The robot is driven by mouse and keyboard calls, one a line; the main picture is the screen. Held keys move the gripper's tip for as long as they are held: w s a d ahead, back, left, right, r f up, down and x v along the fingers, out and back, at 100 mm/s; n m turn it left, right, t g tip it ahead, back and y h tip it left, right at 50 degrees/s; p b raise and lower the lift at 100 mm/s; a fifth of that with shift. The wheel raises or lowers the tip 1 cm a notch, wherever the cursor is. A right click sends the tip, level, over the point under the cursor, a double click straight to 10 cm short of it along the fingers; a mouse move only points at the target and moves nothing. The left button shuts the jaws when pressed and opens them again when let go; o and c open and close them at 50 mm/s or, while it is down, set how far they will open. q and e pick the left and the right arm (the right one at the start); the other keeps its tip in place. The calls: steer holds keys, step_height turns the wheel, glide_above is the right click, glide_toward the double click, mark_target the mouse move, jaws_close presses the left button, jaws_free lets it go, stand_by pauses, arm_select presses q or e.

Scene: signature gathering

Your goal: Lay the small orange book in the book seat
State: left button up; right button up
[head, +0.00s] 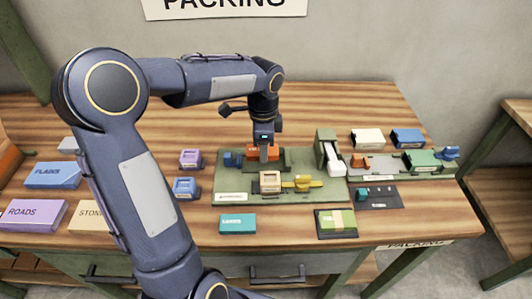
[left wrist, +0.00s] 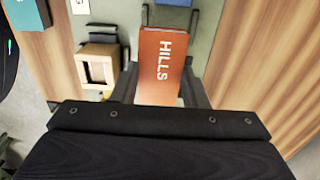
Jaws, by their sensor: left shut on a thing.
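The small orange book, lettered HILLS (left wrist: 162,62), is between the two dark fingers of my left gripper (left wrist: 160,84), which is shut on it. In the head view the orange book (head: 261,154) is under my left gripper (head: 264,145), over the back part of the green board (head: 228,183). Dark upright pieces stand close beside it on the board; I cannot tell which of them form the book seat, or whether the book touches the board. My right gripper is not in view.
A tan block (head: 270,184), a yellow piece (head: 301,183) and a blue piece (head: 232,159) sit close by on the board. A tall green device (head: 327,150) with a white part stands to the right. Several other books lie on the wooden table (head: 340,104).

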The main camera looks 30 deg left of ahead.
arm_select(q)
steer(key=shift+w+f, duration=0.4)
steer(key=shift+f, duration=0.05)
steer(key=shift+w+d+f, duration=0.1)
steer(key=shift+f, duration=1.6)
steer(key=shift+f, duration=0.1)
steer(key=o, duration=1)
steer(key=shift+c, duration=0.2)
